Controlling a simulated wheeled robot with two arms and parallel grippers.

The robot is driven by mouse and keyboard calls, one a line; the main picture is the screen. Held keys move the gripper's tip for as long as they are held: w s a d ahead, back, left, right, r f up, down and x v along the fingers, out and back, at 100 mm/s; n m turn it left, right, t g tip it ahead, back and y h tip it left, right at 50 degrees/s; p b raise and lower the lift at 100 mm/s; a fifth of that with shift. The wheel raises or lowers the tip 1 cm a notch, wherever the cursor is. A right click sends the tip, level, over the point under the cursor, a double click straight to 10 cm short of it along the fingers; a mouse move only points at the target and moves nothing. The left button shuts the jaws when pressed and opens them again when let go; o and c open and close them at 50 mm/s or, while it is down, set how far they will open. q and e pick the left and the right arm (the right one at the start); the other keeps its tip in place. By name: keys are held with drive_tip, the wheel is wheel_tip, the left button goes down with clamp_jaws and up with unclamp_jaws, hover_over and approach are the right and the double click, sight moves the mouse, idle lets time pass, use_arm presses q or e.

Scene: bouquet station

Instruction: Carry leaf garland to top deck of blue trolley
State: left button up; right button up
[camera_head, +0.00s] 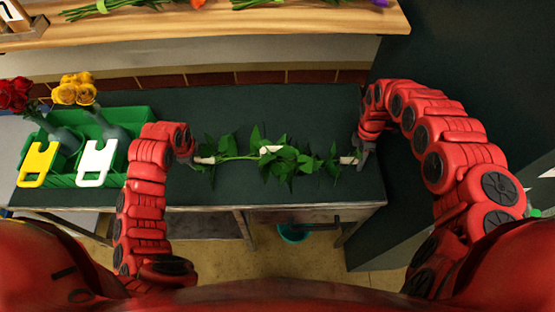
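The leaf garland (285,158) is a green leafy strand with white pieces at its middle and both ends. It stretches left to right over the dark counter (290,108); I cannot tell whether it touches the top. My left gripper (193,161) is at the garland's left white end. My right gripper (362,158) is at its right white end. The fingers are small and partly hidden, so I cannot tell whether either is closed on its end. No blue trolley shows in this view.
A green crate (140,113) stands on the counter's left, with red roses (15,94), yellow flowers (74,90), and yellow (38,163) and white (96,162) tags. A wooden shelf (330,20) with stems runs behind. A teal bucket (292,233) is below the counter.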

use_arm(q)
clamp_jaws()
use_arm(e)
clamp_jaws()
idle(1.2)
